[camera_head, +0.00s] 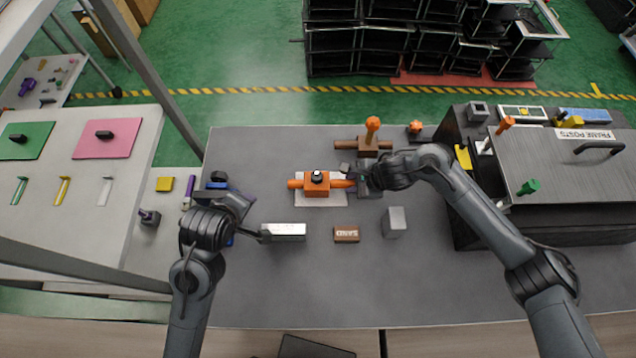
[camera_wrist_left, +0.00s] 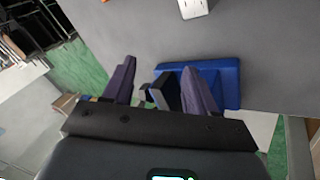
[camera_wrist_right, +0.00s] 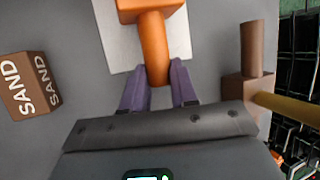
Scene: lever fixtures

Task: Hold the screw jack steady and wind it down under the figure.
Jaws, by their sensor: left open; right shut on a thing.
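The orange screw jack (camera_head: 316,188) sits on a white plate (camera_head: 335,201) in the middle of the table, with an orange arm out to each side. A small black-and-white piece, perhaps the figure (camera_head: 317,176), is on top of it. My right gripper (camera_head: 358,182) is shut on the jack's right arm; the right wrist view shows its purple fingers on either side of that orange arm (camera_wrist_right: 154,45). My left gripper (camera_wrist_left: 160,68) is open, left of the jack and apart from it. A blue pad (camera_wrist_left: 225,80) with a dark piece shows beyond its fingers.
A silver block (camera_head: 284,230), a brown SAND block (camera_head: 346,234) and a grey block (camera_head: 395,221) stand in front of the jack. A brown fixture with an orange knob (camera_head: 372,124) stands behind. A large dark fixture (camera_head: 560,165) fills the right.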

